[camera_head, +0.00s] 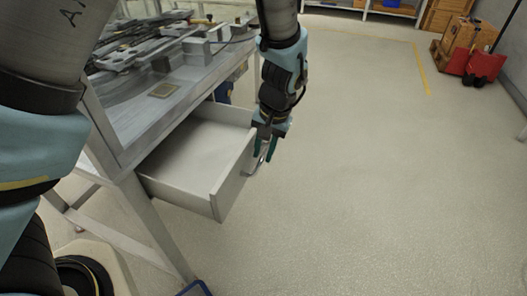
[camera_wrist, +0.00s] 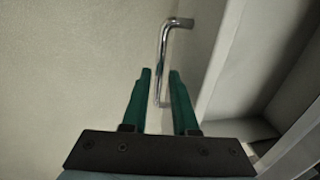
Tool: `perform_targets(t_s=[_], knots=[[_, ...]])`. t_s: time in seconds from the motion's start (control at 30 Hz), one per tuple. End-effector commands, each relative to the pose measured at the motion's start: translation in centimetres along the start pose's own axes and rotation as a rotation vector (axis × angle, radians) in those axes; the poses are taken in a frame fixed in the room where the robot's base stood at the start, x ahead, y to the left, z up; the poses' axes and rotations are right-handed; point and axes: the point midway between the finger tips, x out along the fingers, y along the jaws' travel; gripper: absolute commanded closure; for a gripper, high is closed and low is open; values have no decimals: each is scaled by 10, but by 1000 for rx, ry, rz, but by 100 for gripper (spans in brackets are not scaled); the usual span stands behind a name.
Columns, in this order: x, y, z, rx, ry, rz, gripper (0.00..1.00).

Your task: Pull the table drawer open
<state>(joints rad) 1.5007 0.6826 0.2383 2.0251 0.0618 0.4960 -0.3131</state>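The table drawer (camera_head: 195,155) is white and empty and stands pulled out from under the table (camera_head: 150,118) in the head view. Its shiny metal handle (camera_wrist: 164,60) is a bent bar on the outside of the drawer front. The handle also shows in the head view (camera_head: 254,172), partly hidden by my fingers. My gripper (camera_head: 264,156) hangs pointing down at the drawer front. In the wrist view, its two green fingers (camera_wrist: 160,73) are apart, with the lower part of the handle bar between them. Gaps show on both sides of the bar.
Grey metal parts (camera_head: 150,40) and a small square plate (camera_head: 163,90) lie on the tabletop. A table leg (camera_head: 155,225) stands below the drawer. The floor (camera_head: 370,170) to the right is clear. Red objects (camera_head: 480,65) and boxes stand far right.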

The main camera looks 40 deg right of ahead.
Motion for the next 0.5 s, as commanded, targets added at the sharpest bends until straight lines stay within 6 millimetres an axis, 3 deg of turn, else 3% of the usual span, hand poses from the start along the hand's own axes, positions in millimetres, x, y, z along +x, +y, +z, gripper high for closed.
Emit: perform_targets(t_s=[0.5], knots=[[-90,1,-1,0,4,2,73]])
